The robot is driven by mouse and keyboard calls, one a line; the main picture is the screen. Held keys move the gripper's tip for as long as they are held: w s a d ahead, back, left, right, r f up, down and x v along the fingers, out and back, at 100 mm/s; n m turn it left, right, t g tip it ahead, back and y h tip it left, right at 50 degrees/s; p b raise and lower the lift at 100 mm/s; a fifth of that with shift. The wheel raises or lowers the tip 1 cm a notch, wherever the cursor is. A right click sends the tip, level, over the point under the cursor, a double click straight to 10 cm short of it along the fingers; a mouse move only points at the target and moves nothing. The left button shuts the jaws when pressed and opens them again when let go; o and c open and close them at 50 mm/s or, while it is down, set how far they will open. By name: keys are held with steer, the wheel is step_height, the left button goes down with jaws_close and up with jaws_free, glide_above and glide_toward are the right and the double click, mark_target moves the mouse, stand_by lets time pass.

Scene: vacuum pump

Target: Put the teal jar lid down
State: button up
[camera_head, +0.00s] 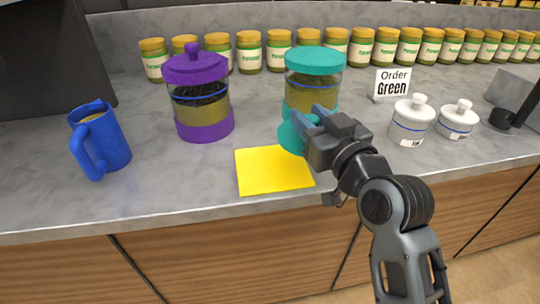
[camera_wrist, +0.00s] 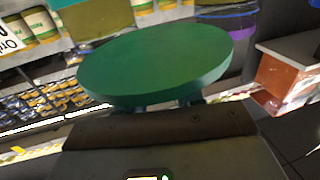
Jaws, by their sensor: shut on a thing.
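The teal jar lid (camera_head: 290,138) is held in my gripper (camera_head: 312,120), tilted, between the teal jar and the yellow mat. My gripper is shut on it. In the wrist view the lid (camera_wrist: 155,62) is a broad dark green disc just beyond the fingers, which are mostly hidden behind it. The teal jar (camera_head: 314,62) stands upright behind my gripper, with its lower part partly hidden. The yellow square mat (camera_head: 272,170) lies bare near the counter's front edge, just left of and below the lid. I cannot tell how high the lid is above the counter.
A purple jar (camera_head: 198,95) and a blue mug (camera_head: 98,140) stand to the left. A row of labelled jars (camera_head: 249,52) lines the back. The grey counter (camera_head: 180,180) is clear left of the mat.

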steer(key=a+f, duration=0.1)
steer(key=a, duration=0.1)
steer(key=a+f, duration=0.1)
steer(key=a, duration=0.1)
steer(key=a+f+p, duration=0.1)
steer(key=a+f, duration=0.1)
steer(key=shift+w+a, duration=0.2)
steer(key=shift+a, duration=0.15)
steer(key=shift+a+f, duration=0.1)
steer(key=shift+f, duration=1.95)
steer(key=shift+f, duration=0.15)
steer(key=o, duration=1)
steer(key=shift+o, duration=0.2)
steer(key=shift+r, duration=0.3)
steer(key=v, duration=0.6)
steer(key=b+v, duration=0.1)
steer(key=v, duration=0.5)
steer(key=shift+f+b, duration=0.2)
steer(key=shift+b, duration=0.1)
